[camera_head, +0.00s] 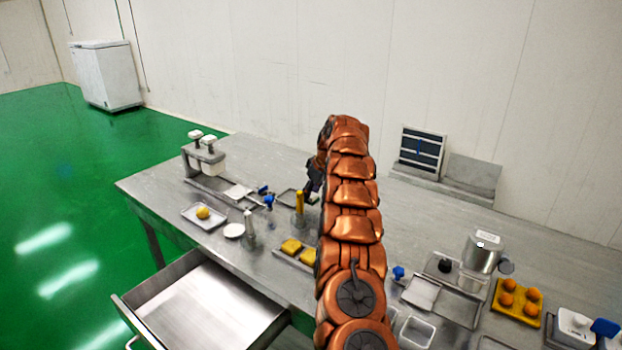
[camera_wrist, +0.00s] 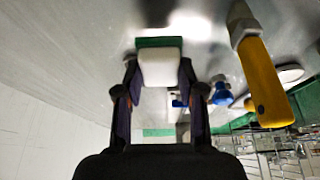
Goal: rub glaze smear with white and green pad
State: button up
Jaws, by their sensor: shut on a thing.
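My gripper (camera_wrist: 160,82) is shut on the white and green pad (camera_wrist: 160,68), with a finger on each side of its white body. The pad's green face is turned toward the steel table (camera_wrist: 75,70). I cannot tell whether it touches the metal. A dark brownish patch (camera_wrist: 155,10) on the metal lies just beyond the pad at the top of the wrist view; it may be the glaze smear or a reflection. In the head view my gripper (camera_head: 315,178) shows dark at the far end of my arm, and the pad cannot be made out there.
A yellow-handled tool (camera_wrist: 262,82) stands close on the right in the wrist view. Trays, yellow blocks (camera_head: 291,246) and a pump dispenser (camera_head: 205,150) are left of my arm. A metal pot (camera_head: 480,255) and orange balls on a yellow tray (camera_head: 516,298) are right. An open drawer (camera_head: 205,305) juts out in front.

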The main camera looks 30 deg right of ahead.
jog(key=shift+r+p, duration=1)
jog(key=shift+r, duration=1.2)
jog(key=shift+s, duration=0.15)
